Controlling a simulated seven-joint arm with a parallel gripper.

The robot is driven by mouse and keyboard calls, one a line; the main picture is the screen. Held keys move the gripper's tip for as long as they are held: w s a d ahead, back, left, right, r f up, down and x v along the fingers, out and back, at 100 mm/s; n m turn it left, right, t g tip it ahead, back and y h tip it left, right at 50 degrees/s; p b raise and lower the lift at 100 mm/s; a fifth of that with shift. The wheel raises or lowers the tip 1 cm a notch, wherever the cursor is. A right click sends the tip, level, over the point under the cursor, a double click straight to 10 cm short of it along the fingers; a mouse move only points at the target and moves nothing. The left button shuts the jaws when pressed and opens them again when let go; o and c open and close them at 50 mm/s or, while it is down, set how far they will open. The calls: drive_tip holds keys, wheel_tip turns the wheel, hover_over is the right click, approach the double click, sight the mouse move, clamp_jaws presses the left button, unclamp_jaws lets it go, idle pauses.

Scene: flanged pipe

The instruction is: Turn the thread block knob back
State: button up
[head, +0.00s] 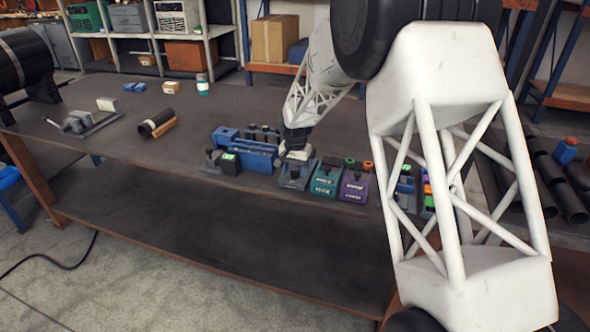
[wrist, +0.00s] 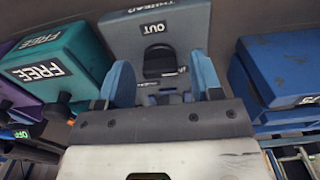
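The thread block (wrist: 188,24) is grey, with a "THREAD" label and a white-on-black "OUT" label, at the top middle of the wrist view. Its dark knob (wrist: 160,62) shows below the "OUT" label, between my fingers in the picture. My gripper (wrist: 163,72) is open, its two blue fingers apart, one to each side of the knob. I cannot tell whether either finger touches the knob. In the head view my gripper (head: 296,150) is low over the thread block (head: 296,178), hiding the block's upper part and knob.
A teal block (wrist: 62,60) labelled "FREE" stands close to the left in the wrist view, with a purple block (wrist: 12,92) beyond it. A blue block (wrist: 285,70) stands close to the right. The table (head: 110,150) has bare room at its left front.

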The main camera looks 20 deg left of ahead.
drive_tip(key=c, duration=0.8)
drive_tip(key=shift+c, duration=0.2)
drive_tip(key=shift+n, duration=0.3)
drive_tip(key=n, duration=0.3)
drive_tip(key=shift+n, duration=0.4)
drive_tip(key=n, duration=0.5)
drive_tip(key=shift+n, duration=0.3)
drive_tip(key=o, duration=0.9)
drive_tip(key=shift+o, duration=0.2)
